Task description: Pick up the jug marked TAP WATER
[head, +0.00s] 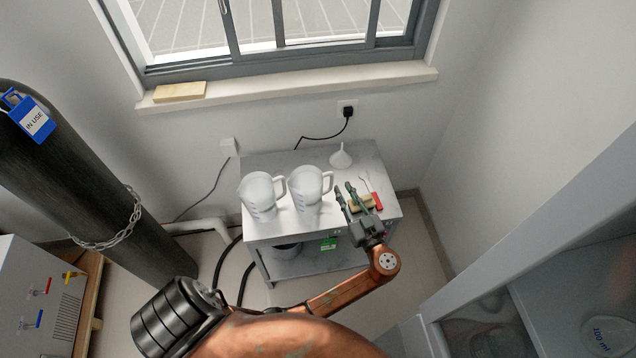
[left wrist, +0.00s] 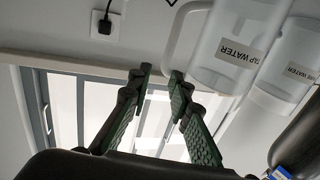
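Two white translucent jugs with handles stand upright side by side on a small grey table (head: 265,229). The jug marked TAP WATER (left wrist: 232,45) is the nearer one in the left wrist view, its handle facing my fingers. It matches the right-hand jug (head: 306,190) in the head view, where its label cannot be read. The other jug (head: 261,196) has a partly hidden label ending in WATER (left wrist: 292,62). My left gripper (head: 344,187) is open and empty, just right of the right-hand jug's handle. Its fingers (left wrist: 158,74) look apart from the handle. My right gripper is out of view.
A white funnel (head: 340,156) stands at the table's back. A yellowish block (head: 361,203) and a red item (head: 377,201) lie near my left gripper. A dark cylinder (head: 82,190) tagged IN USE stands left. A glass-fronted cabinet (head: 560,290) is at lower right.

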